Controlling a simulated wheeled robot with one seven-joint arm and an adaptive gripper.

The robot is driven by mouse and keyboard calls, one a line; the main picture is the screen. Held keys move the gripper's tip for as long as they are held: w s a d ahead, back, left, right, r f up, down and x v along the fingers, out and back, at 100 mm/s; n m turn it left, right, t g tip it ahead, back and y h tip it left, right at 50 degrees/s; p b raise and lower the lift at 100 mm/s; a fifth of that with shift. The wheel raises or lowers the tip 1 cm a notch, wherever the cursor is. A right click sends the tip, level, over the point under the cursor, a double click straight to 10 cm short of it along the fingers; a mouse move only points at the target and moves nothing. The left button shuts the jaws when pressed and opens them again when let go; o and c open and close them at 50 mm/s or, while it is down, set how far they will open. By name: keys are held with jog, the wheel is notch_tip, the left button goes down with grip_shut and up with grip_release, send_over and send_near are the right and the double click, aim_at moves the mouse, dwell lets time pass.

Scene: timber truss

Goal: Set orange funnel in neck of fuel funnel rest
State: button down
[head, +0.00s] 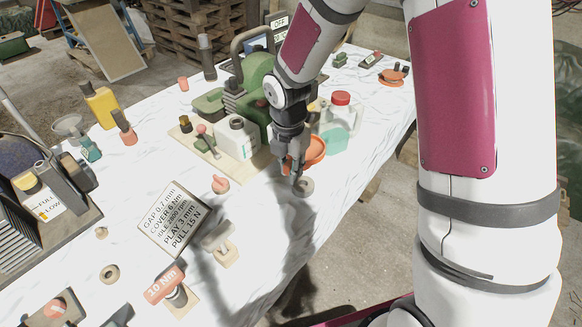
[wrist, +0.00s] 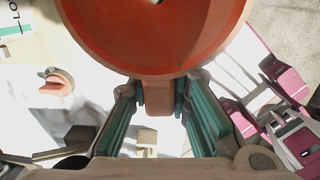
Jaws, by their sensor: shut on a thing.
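The orange funnel (head: 315,150) is held up over the right side of the bench. In the wrist view, its wide round bowl (wrist: 150,45) fills the top, and a short tab points down between the teal-padded fingers. My gripper (head: 296,168) is shut on this tab, which also shows in the wrist view (wrist: 165,92). The funnel's spout is hidden.
A lettered plate (head: 172,218) lies to the left.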

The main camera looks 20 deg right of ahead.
aim_at(290, 165)
jog(key=shift+f+b, duration=0.85)
jog(key=shift+f, duration=1.95)
jog(key=shift+f+b, duration=0.3)
jog(key=shift+f, duration=0.85)
jog(key=c, duration=1.4)
grip_release()
jog(key=shift+r, duration=0.1)
jog(key=r, duration=1.2)
jog(key=shift+s+a, duration=0.25)
jog(key=shift+s, duration=0.15)
jog(key=s+d+r+m+t, duration=0.1)
jog(key=s+r+m, duration=0.5)
jog(key=m, duration=0.2)
jog(key=s+d+r+m+t, duration=0.2)
jog(key=s+r+m, duration=0.4)
jog(key=m, duration=0.3)
jog(key=s+d+r+m+t, duration=0.1)
jog(key=s+d+r+m, duration=0.1)
jog(key=s+r+m, duration=0.4)
jog(key=shift+s+d+r+m+t+y, duration=0.2)
jog(key=shift+r+m, duration=0.2)
jog(key=shift+m, duration=0.3)
jog(key=shift+s+d+r+m+t+y, duration=0.1)
jog(key=shift+r+m+t, duration=0.1)
jog(key=shift+r+m, duration=0.35)
